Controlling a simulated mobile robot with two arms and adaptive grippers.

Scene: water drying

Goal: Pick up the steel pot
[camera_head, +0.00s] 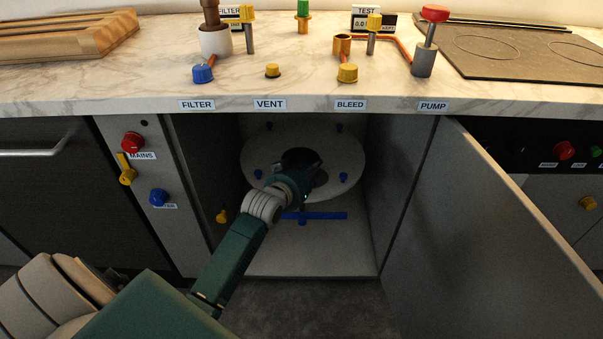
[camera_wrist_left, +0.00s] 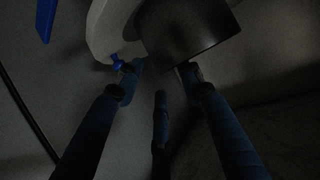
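My left arm reaches into the open cabinet under the counter, with its gripper (camera_head: 303,178) in front of a pale round plate (camera_head: 345,160). In the left wrist view the fingers of this gripper (camera_wrist_left: 160,78) are spread apart with nothing seen between them. A dark, rounded, cylinder-like body (camera_wrist_left: 190,32), perhaps the steel pot, lies just past the fingertips, against the pale plate. I cannot tell whether the fingertips touch it. In the head view only a dark patch (camera_head: 298,156) shows there behind the gripper. My right gripper is not in view.
A blue bar (camera_head: 325,215) lies low in the cabinet below the plate. Blue knobs (camera_head: 343,177) ring the plate. The cabinet door (camera_head: 480,240) stands open at the right. The cabinet's left wall (camera_head: 205,165) is close to my arm. The cabinet floor (camera_head: 310,258) is mostly clear.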

